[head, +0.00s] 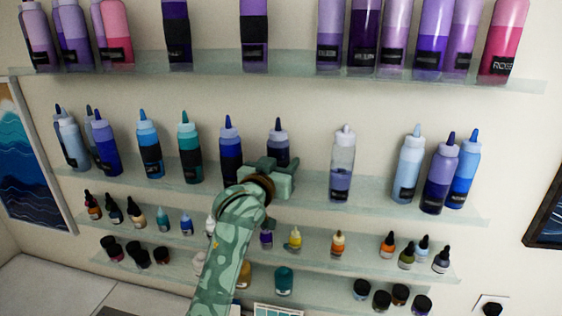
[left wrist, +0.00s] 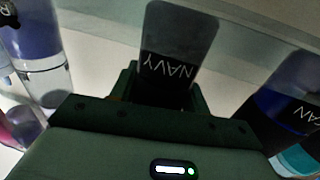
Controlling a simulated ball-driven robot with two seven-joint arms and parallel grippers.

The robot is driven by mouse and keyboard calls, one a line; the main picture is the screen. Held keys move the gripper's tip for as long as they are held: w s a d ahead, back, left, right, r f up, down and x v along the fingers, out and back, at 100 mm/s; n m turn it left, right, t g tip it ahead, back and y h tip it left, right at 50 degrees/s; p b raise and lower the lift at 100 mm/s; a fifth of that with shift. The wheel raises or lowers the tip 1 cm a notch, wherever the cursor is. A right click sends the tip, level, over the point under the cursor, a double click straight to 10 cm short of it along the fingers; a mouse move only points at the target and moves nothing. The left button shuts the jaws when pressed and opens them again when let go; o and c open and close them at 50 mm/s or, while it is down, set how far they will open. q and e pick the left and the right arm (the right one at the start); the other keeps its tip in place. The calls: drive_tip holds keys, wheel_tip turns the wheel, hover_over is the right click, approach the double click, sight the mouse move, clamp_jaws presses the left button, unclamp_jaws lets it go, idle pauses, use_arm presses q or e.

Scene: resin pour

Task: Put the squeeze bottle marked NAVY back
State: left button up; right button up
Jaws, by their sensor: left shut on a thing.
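The squeeze bottle marked NAVY (left wrist: 178,50) stands between the jaws of my left gripper (left wrist: 155,85) in the left wrist view, its label upside down in the picture. In the head view my left gripper (head: 275,178) is shut on this bottle (head: 278,154) at the second shelf (head: 312,188). The bottle looks upright, with a dark blue nozzle and a pale collar. The gripper hides its lower part, so I cannot tell whether its base touches the shelf. My right gripper is not in view.
A dark blue bottle (head: 230,150) stands close on the left, and a half-clear bottle (head: 342,170) stands farther off on the right with bare shelf between. Small dropper bottles (head: 295,240) line the shelf below. Purple bottles (head: 254,40) stand on the shelf above.

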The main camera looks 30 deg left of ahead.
use_arm(q)
drive_tip(key=o, duration=1)
drive_tip(key=shift+w, duration=0.2)
drive_tip(key=shift+w+f, duration=0.15)
drive_tip(key=shift+w, duration=0.05)
drive_tip(key=shift+r, duration=0.2)
drive_tip(key=s, duration=0.4)
drive_tip(key=s+b, duration=0.1)
drive_tip(key=s, duration=0.3)
drive_tip(key=s+b, duration=0.1)
drive_tip(key=s, duration=0.3)
drive_tip(key=shift+s+d, duration=0.1)
drive_tip(key=shift+d, duration=0.3)
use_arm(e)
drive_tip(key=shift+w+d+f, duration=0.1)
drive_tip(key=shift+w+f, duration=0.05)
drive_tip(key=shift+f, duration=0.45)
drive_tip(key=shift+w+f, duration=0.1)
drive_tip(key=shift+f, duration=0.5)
